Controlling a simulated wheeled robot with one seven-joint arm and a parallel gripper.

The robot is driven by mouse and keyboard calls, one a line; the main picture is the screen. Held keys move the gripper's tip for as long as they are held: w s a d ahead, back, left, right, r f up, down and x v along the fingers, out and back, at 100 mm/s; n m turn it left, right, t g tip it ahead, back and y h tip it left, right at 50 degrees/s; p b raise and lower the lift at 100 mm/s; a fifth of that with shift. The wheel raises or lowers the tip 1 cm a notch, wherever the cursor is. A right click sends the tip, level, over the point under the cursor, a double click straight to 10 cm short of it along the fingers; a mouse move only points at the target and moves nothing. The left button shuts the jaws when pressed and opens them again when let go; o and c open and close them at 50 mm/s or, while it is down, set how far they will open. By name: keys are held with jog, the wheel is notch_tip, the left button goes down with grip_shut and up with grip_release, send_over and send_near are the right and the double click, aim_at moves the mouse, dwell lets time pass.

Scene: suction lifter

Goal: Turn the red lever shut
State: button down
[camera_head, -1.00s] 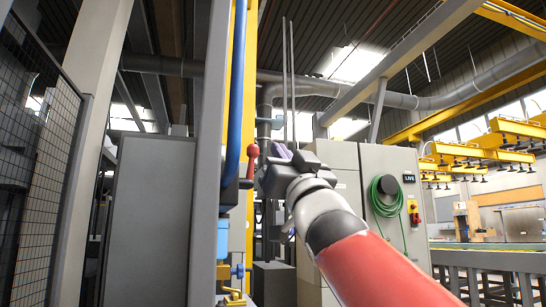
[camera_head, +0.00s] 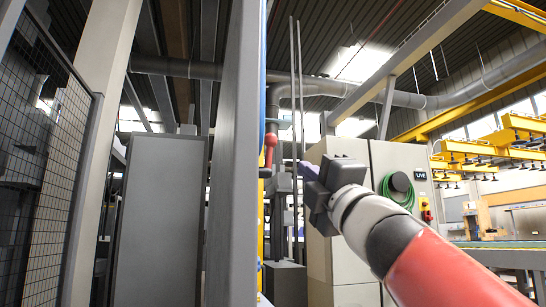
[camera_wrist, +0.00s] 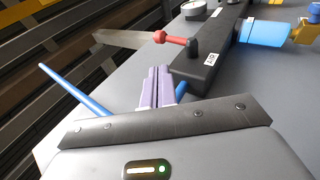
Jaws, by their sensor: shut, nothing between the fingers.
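The red lever (camera_head: 270,146) stands roughly upright beside the grey post in the head view, partly hidden at its foot. In the wrist view the red lever (camera_wrist: 173,40) lies across the picture, joined to a black block (camera_wrist: 205,58) with a small white label. My gripper (camera_head: 303,169) is to the right of the lever in the head view, with a gap between them. In the wrist view my gripper's purple fingers (camera_wrist: 157,82) are together and empty. Their tips are below the lever in that picture and do not appear to touch it.
A tall grey post (camera_head: 234,150) stands left of the lever, with a blue pipe (camera_head: 262,85) along it. A grey cabinet (camera_head: 395,165) with a green hose (camera_head: 397,193) stands behind my arm. A blue cylinder (camera_wrist: 266,32) and a gauge (camera_wrist: 194,9) are near the block.

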jog(key=p, duration=0.5)
send_near(273, 138)
jog(key=x, duration=0.5)
jog(key=shift+w+a+f, duration=0.15)
jog(key=shift+w, duration=0.25)
jog(key=shift+w+a+r, duration=0.15)
jog(key=shift+w+r, duration=0.05)
jog(key=shift+w, duration=0.2)
jog(key=shift+w+a+r+p, duration=0.1)
jog(key=shift+w+r+p, duration=0.1)
jog(key=shift+r+p, duration=0.45)
jog(key=shift+s, duration=0.1)
